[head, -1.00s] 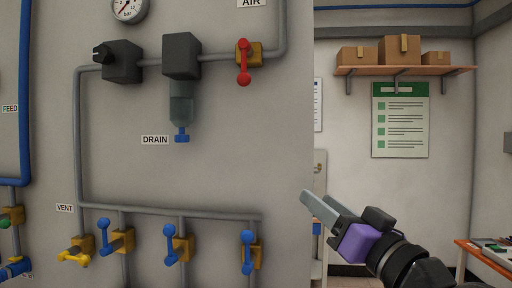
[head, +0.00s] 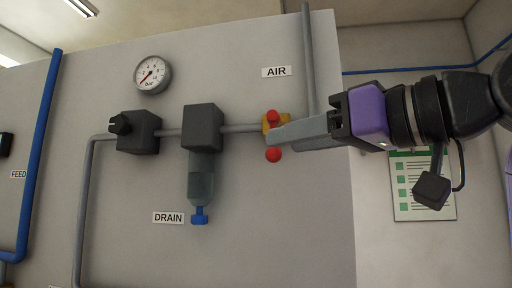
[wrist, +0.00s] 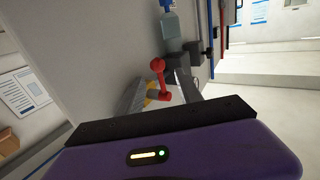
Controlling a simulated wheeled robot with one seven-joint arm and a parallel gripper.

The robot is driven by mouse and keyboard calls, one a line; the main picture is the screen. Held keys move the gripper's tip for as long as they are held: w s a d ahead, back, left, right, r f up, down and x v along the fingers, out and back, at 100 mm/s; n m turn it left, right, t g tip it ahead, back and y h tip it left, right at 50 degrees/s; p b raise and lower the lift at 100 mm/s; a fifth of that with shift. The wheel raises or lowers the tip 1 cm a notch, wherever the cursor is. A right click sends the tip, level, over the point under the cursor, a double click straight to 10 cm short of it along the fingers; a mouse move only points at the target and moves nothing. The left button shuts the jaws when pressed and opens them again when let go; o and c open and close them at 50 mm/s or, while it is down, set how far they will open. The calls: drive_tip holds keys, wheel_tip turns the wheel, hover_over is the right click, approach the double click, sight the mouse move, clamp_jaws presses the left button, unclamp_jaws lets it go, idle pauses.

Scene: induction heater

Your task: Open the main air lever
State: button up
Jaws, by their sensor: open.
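The main air lever (head: 273,155) is red with a round knob and hangs straight down, crosswise to the pipe, from its yellow valve body (head: 267,123) below the AIR label (head: 276,71). My gripper (head: 271,136) reaches in from the right, its fingertips at the lever; a finger hides the lever's middle in the head view. In the wrist view the red lever (wrist: 158,66) shows between the two spread fingers of my gripper (wrist: 159,84). The jaws are open. I cannot tell whether either finger touches the lever.
A grey pipe (head: 240,128) links the valve to a dark filter block (head: 203,128) with a blue drain knob (head: 200,215). A pressure gauge (head: 152,74) and a black regulator (head: 139,131) are further left. The panel face below the lever is clear.

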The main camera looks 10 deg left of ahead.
drive_tip(key=p+x, duration=0.2)
drive_tip(key=x, duration=0.5)
drive_tip(key=shift+w+a+p, duration=0.15)
drive_tip(key=shift+a+p, duration=0.05)
drive_tip(key=shift+p, duration=0.2)
drive_tip(key=shift+c, duration=0.4)
clamp_jaws()
idle(0.6)
